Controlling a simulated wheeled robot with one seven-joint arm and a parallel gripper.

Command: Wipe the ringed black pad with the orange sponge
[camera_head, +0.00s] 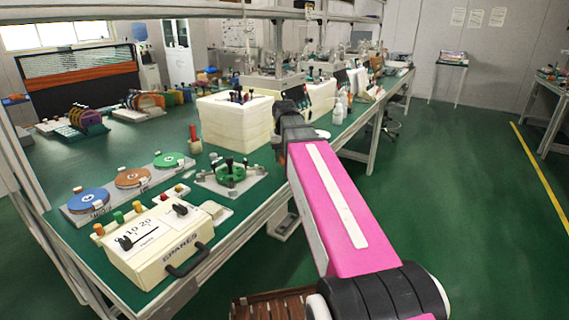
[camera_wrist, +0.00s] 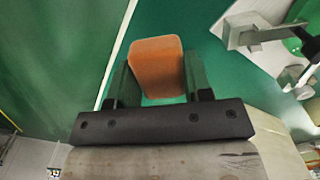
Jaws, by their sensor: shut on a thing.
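The orange sponge (camera_wrist: 157,65) sits between the two dark fingers of my gripper (camera_wrist: 158,72) in the wrist view. The gripper is shut on it, with the sponge's far end reaching past the fingertips. Green surface shows around the sponge, and I cannot tell how high above it the sponge is. In the head view, my pink arm reaches away over the bench's right edge; its fingers and the sponge are hidden there. I cannot make out the ringed black pad in either view.
A green machine with clamp arms (camera_head: 235,172) stands on the bench, left of my arm. Nearer are a cream control box (camera_head: 155,245) and blue, orange and green discs on a plate (camera_head: 150,183). Green floor is free at right.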

